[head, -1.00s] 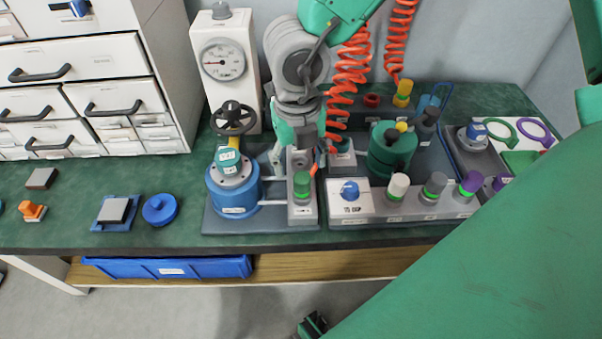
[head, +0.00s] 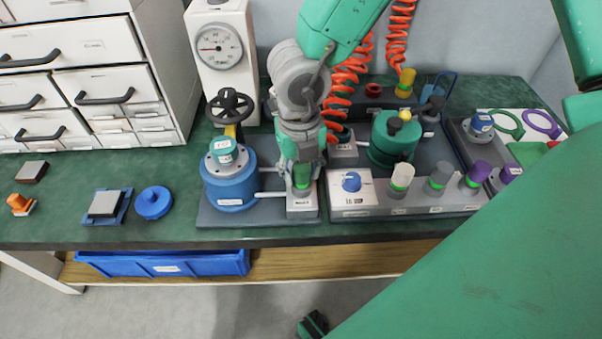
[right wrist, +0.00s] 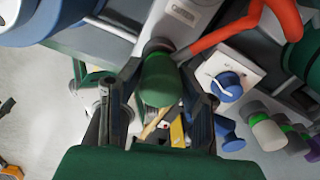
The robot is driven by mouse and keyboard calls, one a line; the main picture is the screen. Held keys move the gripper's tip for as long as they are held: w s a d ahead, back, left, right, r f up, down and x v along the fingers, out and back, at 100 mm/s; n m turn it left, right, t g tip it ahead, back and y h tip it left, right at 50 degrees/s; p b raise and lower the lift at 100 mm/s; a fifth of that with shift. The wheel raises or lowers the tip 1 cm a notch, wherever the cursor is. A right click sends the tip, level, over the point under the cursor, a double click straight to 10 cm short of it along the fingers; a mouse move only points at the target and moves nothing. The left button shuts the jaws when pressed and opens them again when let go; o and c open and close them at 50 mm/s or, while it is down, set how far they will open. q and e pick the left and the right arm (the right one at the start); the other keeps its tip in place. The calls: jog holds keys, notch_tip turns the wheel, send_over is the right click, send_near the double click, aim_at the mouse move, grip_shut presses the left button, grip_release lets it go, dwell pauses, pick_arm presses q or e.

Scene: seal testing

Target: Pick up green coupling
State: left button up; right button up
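The green coupling (head: 303,177) stands upright in a grey collar on a labelled pale block at the front of the bench fixture. My right gripper (head: 301,166) reaches down over it from above and partly hides it. In the right wrist view the coupling (right wrist: 160,80) stands between the two fingers of the right gripper (right wrist: 155,108). My left gripper cannot be made out in these views.
A blue vessel (head: 229,187) with a handwheel stands close left of the gripper. A blue dial panel (head: 351,184) and capped posts (head: 400,178) are close right. Orange coiled hoses (head: 346,90) hang behind.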

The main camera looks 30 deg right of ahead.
grip_shut()
jog(key=shift+r, duration=0.1)
